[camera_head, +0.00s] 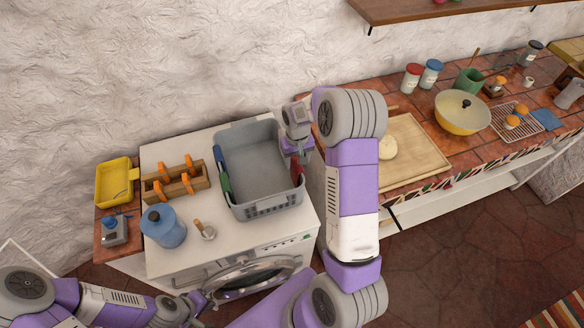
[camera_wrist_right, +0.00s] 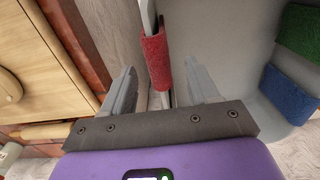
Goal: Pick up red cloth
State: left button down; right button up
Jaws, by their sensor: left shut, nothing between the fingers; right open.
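The red cloth (camera_head: 297,172) hangs over the right rim of the grey basket (camera_head: 272,208), which stands on the white washing machine. My right gripper (camera_head: 298,154) is above that rim and hides part of the cloth in the head view. In the right wrist view the red cloth (camera_wrist_right: 156,62) drapes over the rim between the two open fingers of my right gripper (camera_wrist_right: 160,80), with a gap on each side. My left gripper (camera_head: 198,302) is shut and empty, low in front of the washing machine.
A blue cloth (camera_head: 220,160) and a green cloth (camera_head: 225,187) hang over the basket's left rim. A wooden caddy (camera_head: 178,186), a blue canister (camera_head: 163,229) and a small orange-handled item (camera_head: 202,229) stand left of the basket. A wooden board (camera_head: 410,160) lies on the counter at right.

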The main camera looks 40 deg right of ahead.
notch_tip(320, 180, down, 6)
jog(key=shift+s+r+p, duration=0.1)
jog(key=shift+p, duration=0.25)
jog(key=shift+s, duration=0.1)
jog(key=c, duration=1.1)
